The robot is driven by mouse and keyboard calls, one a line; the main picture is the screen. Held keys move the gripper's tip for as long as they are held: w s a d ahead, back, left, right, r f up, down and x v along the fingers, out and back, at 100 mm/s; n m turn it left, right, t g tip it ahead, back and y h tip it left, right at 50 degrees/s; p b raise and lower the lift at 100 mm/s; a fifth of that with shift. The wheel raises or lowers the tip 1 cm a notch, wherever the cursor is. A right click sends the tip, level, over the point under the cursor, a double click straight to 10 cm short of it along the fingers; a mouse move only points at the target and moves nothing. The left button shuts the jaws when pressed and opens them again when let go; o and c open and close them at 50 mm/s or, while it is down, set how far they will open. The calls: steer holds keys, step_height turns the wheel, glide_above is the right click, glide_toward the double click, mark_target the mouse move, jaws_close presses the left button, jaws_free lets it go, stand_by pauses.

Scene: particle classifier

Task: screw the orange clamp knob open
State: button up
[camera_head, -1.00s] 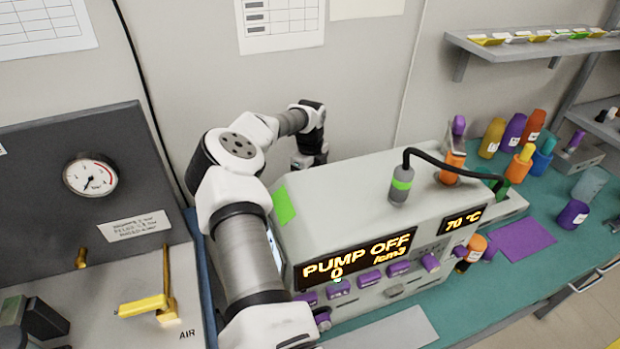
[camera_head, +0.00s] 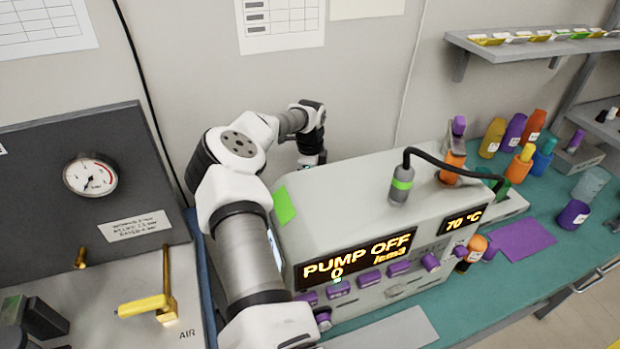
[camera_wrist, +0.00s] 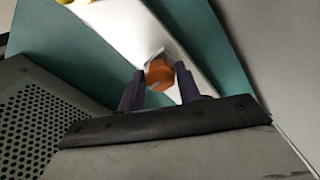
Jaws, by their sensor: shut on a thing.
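The orange clamp knob (camera_wrist: 159,73) is in the wrist view, between the two dark purple fingers of my gripper (camera_wrist: 160,85). The fingers are shut on it from both sides. A pale metal part shows just behind the knob, against a white surface (camera_wrist: 120,30). In the head view my arm reaches over behind the grey pump unit (camera_head: 360,200). My gripper is mostly hidden there behind the unit, and the knob cannot be seen in that view.
The pump unit's display reads PUMP OFF. A perforated grey panel (camera_wrist: 40,125) is close to my gripper in the wrist view. The wall (camera_head: 350,70) is close behind my arm.

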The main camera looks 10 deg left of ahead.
steer(key=o, duration=1)
steer(key=shift+r, duration=0.1)
step_height(320, 180, up, 14)
steer(key=b, duration=0.4)
